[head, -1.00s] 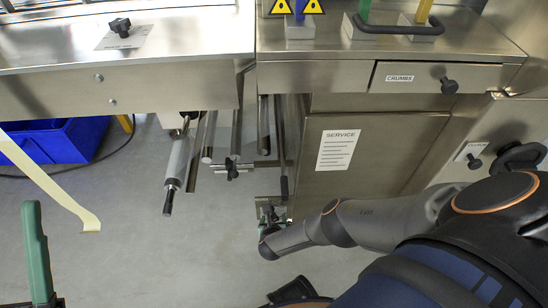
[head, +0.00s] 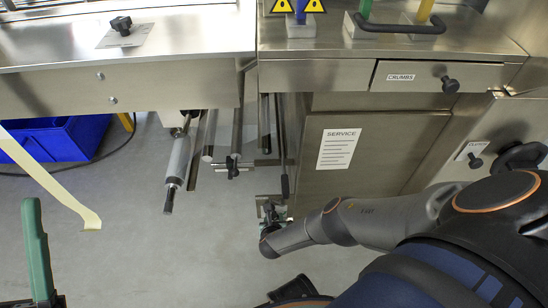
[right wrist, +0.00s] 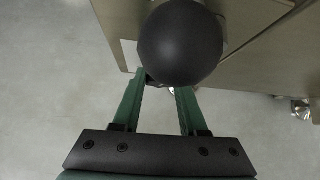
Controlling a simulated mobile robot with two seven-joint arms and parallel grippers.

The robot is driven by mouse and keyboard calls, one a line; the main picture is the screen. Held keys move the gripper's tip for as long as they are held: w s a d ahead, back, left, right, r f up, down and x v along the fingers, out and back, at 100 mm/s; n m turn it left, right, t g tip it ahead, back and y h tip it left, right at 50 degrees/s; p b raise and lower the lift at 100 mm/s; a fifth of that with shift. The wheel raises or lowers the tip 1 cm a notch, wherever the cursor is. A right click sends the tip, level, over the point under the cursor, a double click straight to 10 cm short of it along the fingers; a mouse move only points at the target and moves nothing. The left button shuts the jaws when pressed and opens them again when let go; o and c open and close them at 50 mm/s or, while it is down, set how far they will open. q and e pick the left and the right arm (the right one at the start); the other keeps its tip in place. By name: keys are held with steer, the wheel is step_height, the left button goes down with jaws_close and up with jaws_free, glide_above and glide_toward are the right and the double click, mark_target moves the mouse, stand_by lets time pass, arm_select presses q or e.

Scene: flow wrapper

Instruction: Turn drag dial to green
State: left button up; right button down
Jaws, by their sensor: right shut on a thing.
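My right gripper (head: 270,214) is low beside the machine, under the end of my right arm, and is small and partly hidden in the head view. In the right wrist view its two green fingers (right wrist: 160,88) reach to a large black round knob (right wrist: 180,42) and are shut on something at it. The knob hides the fingertips. No dial scale or green mark shows there, so I cannot tell the dial's setting. One green finger of my left gripper (head: 36,250) shows at the lower left, away from the machine; its other finger is not clear.
A steel cabinet door with a SERVICE sheet (head: 338,149) stands right of the right gripper. Rollers and rods (head: 180,158) hang under the machine to its left. A CRUMBS drawer (head: 420,78) is above. A blue bin (head: 65,140) and open grey floor lie left.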

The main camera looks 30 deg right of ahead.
steer(key=shift+d, duration=0.15)
steer(key=shift+s+d+m+t+y, duration=0.15)
steer(key=shift+m+t+y, duration=0.15)
steer(key=shift+t+y, duration=0.15)
steer(key=shift+s+d+f+m+t+y, duration=0.1)
steer(key=shift+f+m+t+y, duration=0.1)
steer(key=shift+m+t+y, duration=0.4)
steer(key=shift+f+m+t+y+b, duration=0.1)
steer(key=shift+m+t+y+b, duration=0.2)
steer(key=shift+y+b, duration=0.65)
steer(key=shift+m+t+b, duration=0.25)
steer(key=shift+m+b, duration=0.05)
steer(key=shift+b, duration=0.65)
steer(key=shift+c, duration=2.2)
jaws_free()
